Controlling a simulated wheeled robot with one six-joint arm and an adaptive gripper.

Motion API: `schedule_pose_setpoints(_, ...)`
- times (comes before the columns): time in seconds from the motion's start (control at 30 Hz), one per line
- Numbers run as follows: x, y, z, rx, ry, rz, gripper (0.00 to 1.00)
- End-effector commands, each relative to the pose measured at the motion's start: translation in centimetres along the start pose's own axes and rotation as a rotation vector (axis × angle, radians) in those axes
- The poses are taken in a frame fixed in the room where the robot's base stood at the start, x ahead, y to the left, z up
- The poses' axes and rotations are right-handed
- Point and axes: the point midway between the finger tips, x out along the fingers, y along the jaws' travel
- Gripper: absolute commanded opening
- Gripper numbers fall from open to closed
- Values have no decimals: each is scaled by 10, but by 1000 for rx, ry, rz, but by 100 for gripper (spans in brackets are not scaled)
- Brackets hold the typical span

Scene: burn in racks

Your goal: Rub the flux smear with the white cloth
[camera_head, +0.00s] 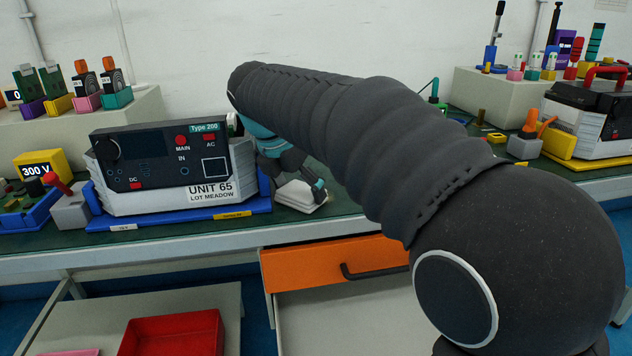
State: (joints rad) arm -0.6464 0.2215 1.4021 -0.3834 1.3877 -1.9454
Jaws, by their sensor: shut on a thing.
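The white cloth (297,200) shows as a folded white pad low over the green bench top, right of the unit marked UNIT 65. My gripper (312,187), dark with teal parts, is tilted down and shut on the cloth. The cloth is at or just above the bench surface; I cannot tell if it touches. My arm crosses the view from lower right and covers part of the bench behind it. I see no flux smear; it may be hidden under the cloth, gripper or arm.
The unit (160,165) on a blue tray (180,215) stands close left of my gripper. An orange drawer (330,262) with a dark handle is open below the bench front. A yellow 300 V block (42,170) stands far left. A red bin (172,335) sits lower left.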

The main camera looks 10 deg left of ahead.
Motion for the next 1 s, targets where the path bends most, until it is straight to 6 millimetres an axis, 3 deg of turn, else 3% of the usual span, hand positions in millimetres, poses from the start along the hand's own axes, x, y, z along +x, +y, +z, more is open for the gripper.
schedule_pose_setpoints(0.03,-11,16,-12,-16,6,38,62)
schedule_pose_setpoints(0.37,-10,32,-24,-31,-9,25,62)
schedule_pose_setpoints(1.0,-5,-6,13,-21,-3,34,62)
